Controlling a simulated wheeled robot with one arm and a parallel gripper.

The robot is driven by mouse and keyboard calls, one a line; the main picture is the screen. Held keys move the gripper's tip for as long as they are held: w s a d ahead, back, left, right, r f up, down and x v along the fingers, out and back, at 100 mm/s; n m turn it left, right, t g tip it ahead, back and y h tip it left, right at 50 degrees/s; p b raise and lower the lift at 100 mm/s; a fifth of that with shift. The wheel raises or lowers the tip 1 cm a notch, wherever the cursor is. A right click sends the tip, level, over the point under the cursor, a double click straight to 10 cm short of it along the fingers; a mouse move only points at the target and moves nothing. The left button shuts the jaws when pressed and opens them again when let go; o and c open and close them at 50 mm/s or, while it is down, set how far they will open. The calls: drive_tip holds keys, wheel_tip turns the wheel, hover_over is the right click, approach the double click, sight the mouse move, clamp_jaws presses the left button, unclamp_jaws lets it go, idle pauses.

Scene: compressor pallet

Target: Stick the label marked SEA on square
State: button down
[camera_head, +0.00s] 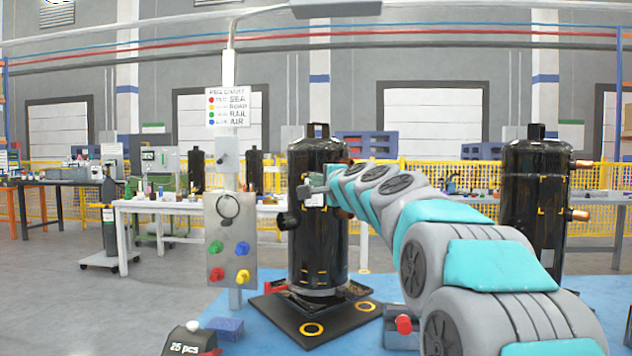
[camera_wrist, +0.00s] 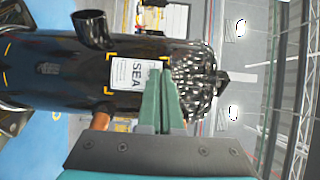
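The white label marked SEA (camera_wrist: 126,75) lies over the square of yellow corner marks (camera_wrist: 109,58) on the black compressor (camera_wrist: 60,68), seen sideways in the wrist view. My gripper (camera_wrist: 163,82) has its green fingers together, tips at the label's right part, which they partly hide. It looks shut on that edge; whether the label is fully pressed to the surface cannot be told. In the head view, my gripper (camera_head: 312,189) is at the upper front of the middle compressor (camera_head: 318,255), with the label barely visible.
A post carries a chart (camera_head: 228,106) listing SEA, ROAD, RAIL and AIR, and a panel (camera_head: 231,262) with coloured knobs. The compressor stands on a dark pallet (camera_head: 345,325). A second compressor (camera_head: 535,200) stands right.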

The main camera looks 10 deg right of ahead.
drive_tip(key=shift+w, duration=0.2)
drive_tip(key=c, duration=1)
unclamp_jaws()
drive_tip(key=shift+s, duration=0.1)
